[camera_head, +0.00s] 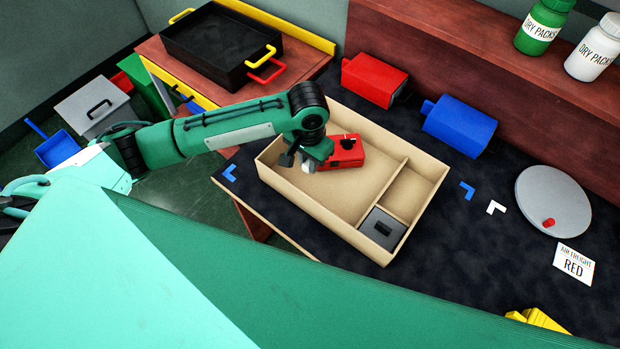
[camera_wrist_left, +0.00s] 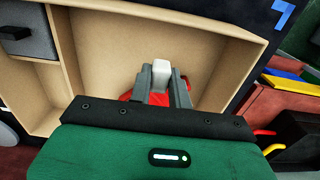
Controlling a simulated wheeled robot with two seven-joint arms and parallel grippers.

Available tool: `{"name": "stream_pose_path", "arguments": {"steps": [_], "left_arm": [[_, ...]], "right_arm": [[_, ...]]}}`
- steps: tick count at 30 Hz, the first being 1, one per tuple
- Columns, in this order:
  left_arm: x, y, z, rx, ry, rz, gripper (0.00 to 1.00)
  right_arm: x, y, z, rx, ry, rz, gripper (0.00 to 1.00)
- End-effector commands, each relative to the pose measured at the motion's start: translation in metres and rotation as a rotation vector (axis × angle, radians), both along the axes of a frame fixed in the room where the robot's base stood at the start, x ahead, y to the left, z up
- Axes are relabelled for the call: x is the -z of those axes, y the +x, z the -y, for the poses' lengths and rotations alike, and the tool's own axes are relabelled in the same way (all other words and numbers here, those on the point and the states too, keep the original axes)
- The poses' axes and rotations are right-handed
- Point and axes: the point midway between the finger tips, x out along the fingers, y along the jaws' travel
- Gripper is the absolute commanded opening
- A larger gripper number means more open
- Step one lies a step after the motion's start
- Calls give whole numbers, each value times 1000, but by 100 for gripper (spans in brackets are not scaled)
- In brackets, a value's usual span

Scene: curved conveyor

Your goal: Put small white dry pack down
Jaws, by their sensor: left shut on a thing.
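The small white dry pack (camera_wrist_left: 162,72) is between the fingers of my left gripper (camera_wrist_left: 162,80), which is shut on it. In the head view my left gripper (camera_head: 298,160) is inside the large compartment of the cardboard box (camera_head: 320,215), near its left end. The pack shows there as a small white bit (camera_head: 307,167), mostly hidden by the fingers. I cannot tell whether it touches the box floor. A red object (camera_head: 345,153) lies in the same compartment, right beside the gripper. My right gripper is not in view.
A grey block (camera_head: 382,228) sits in the box's near small compartment; the other small compartment (camera_head: 405,190) is empty. Red (camera_head: 373,79) and blue (camera_head: 459,126) containers stand behind. A round grey disc (camera_head: 555,205) and a RED card (camera_head: 574,263) are at right.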

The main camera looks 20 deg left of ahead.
Motion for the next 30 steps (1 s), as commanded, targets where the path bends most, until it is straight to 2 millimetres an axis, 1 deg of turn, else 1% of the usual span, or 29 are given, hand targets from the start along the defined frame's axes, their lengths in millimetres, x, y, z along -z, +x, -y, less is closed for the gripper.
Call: {"name": "stream_pose_path", "arguments": {"steps": [1,3,6,9,14,21,23,30], "left_arm": [[13,-1,0,-2,2,-5,0],[29,-1,0,-2,1,-3,0],[48,-1,0,0,2,-2,0],[58,0,0,-1,0,-1,0],[68,0,0,-1,-1,-1,0],[102,-1,0,-1,1,-2,0],[104,0,0,0,0,0,0],[105,0,0,-1,0,0,0]], "right_arm": [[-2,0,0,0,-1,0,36],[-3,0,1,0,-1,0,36],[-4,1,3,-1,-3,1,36],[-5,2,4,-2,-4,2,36],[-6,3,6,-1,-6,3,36],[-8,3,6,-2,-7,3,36],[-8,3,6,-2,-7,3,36],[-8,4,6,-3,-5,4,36]]}}
